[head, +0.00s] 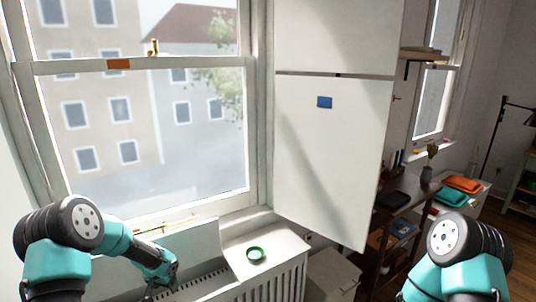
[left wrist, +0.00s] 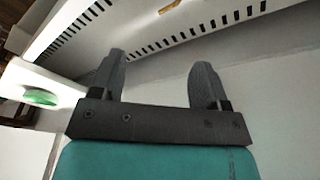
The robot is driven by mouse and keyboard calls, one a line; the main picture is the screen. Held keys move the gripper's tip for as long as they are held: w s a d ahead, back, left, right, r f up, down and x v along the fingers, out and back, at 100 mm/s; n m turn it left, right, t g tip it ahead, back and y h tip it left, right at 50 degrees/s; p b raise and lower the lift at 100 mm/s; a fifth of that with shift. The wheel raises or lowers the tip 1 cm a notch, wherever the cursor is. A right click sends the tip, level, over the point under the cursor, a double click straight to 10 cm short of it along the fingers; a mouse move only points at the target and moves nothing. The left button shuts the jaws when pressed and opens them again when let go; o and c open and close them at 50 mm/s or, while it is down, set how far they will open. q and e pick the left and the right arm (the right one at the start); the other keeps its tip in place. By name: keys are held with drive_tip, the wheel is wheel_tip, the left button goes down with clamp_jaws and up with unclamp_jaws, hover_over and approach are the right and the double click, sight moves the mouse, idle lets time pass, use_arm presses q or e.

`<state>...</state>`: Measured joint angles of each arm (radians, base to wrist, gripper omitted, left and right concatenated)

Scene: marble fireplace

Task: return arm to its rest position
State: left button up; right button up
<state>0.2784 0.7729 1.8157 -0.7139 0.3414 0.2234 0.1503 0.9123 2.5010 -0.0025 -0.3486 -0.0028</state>
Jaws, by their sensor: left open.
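My left arm comes in from the left in the head view, bent at a teal and black joint. My left gripper (head: 168,284) is low in front of the window, above the slotted radiator top. In the left wrist view the left gripper (left wrist: 160,78) has its two dark fingers well apart with nothing between them. My right arm shows only as a teal and black joint at the lower right of the head view. The right gripper is out of the picture.
A large white panel (head: 335,150) stands beside the window. A dark desk (head: 400,200) is farther right.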

use_arm(q)
drive_tip(key=w+d+m, duration=0.1)
drive_tip(key=d, duration=0.4)
drive_tip(key=w+d+f+m+h, duration=0.1)
drive_tip(key=d, duration=0.4)
drive_tip(key=w+d+m+t, duration=0.1)
drive_tip(key=d, duration=0.4)
drive_tip(key=shift+w+d+f+h, duration=0.2)
drive_tip(key=shift+f+h, duration=0.15)
drive_tip(key=shift+h, duration=0.05)
drive_tip(key=shift+m+h, duration=0.5)
drive_tip(key=shift+m, duration=0.2)
drive_tip(key=d, duration=0.2)
drive_tip(key=s+d+f, duration=0.1)
drive_tip(key=d, duration=0.3)
drive_tip(key=shift+s+f, duration=0.2)
drive_tip(key=s+a+f+n+g, duration=0.1)
drive_tip(key=s+f+n, duration=0.2)
drive_tip(key=s, duration=1.2)
drive_tip(key=s+f+n+g, duration=0.1)
drive_tip(key=s+f+n, duration=0.3)
drive_tip(key=s, duration=1.2)
drive_tip(key=shift+a+g, duration=0.3)
drive_tip(key=shift+a, duration=0.1)
drive_tip(key=shift+c, duration=0.3)
